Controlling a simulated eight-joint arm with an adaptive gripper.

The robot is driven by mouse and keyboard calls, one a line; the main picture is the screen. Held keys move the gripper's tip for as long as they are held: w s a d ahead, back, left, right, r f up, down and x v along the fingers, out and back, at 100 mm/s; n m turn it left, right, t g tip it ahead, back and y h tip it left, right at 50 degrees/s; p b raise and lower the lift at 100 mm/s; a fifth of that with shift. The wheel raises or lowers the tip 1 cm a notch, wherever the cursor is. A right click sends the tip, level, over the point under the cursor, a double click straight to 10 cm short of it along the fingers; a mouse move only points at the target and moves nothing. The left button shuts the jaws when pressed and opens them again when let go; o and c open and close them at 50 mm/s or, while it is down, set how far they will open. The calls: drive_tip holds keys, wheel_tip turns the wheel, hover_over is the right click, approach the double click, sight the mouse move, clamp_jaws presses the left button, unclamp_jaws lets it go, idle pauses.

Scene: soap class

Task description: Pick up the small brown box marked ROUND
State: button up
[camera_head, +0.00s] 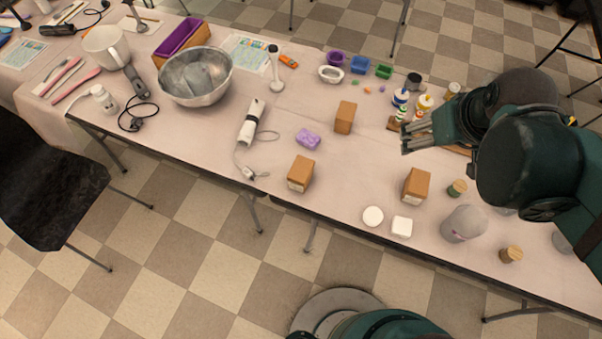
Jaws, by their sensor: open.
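Three small brown boxes stand on the pale table (340,200): one (345,117) toward the back middle, one (300,173) near the front edge at the middle, and one (416,186) further right. The front middle box and the right box each show a pale label low on a side. The lettering is too small to read, so I cannot tell which is marked ROUND. My gripper (404,138) is open and empty, above the table. In the picture it is right of the back box and above the right box.
A round white piece (372,216) and a square white piece (402,227) lie near the front edge. A purple soap (308,139) lies between boxes. A grey rounded object (463,224) stands at right. Bottles (400,98) stand behind my gripper. A metal bowl (196,76) is at left.

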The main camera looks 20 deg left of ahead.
drive_tip(key=a+f+n+g, duration=0.1)
drive_tip(key=a+f+n, duration=0.2)
drive_tip(key=a+f, duration=0.35)
drive_tip(key=a+f+n+g, duration=0.2)
drive_tip(key=a+f+n, duration=0.15)
drive_tip(key=a, duration=0.65)
drive_tip(key=n+g+h+b, duration=0.1)
drive_tip(key=n+g+b, duration=0.1)
drive_tip(key=n, duration=0.4)
approach(302, 168)
wheel_tip(302, 168, down, 5)
drive_tip(key=shift+a+f, duration=0.1)
drive_tip(key=shift+f, duration=0.1)
drive_tip(key=shift+s+f, duration=0.1)
drive_tip(key=shift+f, duration=0.15)
drive_tip(key=shift+f, duration=1.15)
drive_tip(key=shift+f, duration=0.15)
drive_tip(key=shift+s+a+f+b, duration=0.1)
drive_tip(key=shift+f+b, duration=0.35)
drive_tip(key=shift+f, duration=0.75)
drive_tip(key=shift+a+f+b, duration=0.1)
drive_tip(key=shift+f+b, duration=0.3)
drive_tip(key=shift+f, duration=0.85)
